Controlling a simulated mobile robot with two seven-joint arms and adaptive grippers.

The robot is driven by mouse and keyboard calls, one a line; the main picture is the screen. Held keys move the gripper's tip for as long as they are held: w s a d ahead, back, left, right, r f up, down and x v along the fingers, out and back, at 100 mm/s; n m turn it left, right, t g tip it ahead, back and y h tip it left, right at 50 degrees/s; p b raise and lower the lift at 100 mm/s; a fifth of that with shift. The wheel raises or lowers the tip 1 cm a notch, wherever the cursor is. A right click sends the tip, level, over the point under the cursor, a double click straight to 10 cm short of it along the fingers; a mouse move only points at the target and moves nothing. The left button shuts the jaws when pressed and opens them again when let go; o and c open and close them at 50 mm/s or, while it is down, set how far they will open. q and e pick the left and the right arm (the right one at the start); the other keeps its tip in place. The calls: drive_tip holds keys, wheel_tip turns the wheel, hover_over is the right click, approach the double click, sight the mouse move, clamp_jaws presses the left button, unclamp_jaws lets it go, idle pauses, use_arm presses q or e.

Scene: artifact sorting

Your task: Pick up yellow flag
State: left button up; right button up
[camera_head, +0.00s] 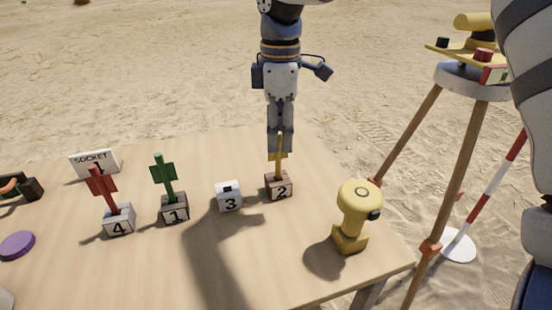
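The yellow flag (280,165) stands upright in the brown block marked 2 (279,188) on the table. My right gripper (281,146) points straight down from above at the flag's upper part. Its fingers are close to the yellow pole and overlap it in the picture, hiding part of the flag. I cannot tell whether they are closed on it. My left gripper is not in view.
White block 3 (229,197) is empty. A green flag (164,175) stands in block 1, a red flag (101,187) in block 4. A yellow instrument (355,218) stands right of block 2. A tripod (456,170) stands beyond the table's right edge. The table's front middle is clear.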

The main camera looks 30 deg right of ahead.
sight(278, 155)
drive_tip(key=f, duration=0.6)
drive_tip(key=shift+w, duration=0.3)
clamp_jaws()
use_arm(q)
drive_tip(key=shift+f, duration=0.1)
use_arm(e)
drive_tip(key=shift+r, duration=0.1)
wheel_tip(278, 155, up, 3)
drive_tip(key=shift+r, duration=0.1)
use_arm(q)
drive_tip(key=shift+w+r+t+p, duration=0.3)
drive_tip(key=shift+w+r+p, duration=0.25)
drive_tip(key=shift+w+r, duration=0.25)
use_arm(e)
drive_tip(key=s+a+r, duration=0.4)
drive_tip(key=s+r, duration=0.1)
drive_tip(key=r, duration=0.2)
drive_tip(key=s+a+r, duration=0.4)
drive_tip(key=s+r, duration=0.2)
drive_tip(key=r, duration=0.1)
drive_tip(key=shift+s+r, duration=0.15)
drive_tip(key=shift+r, duration=0.25)
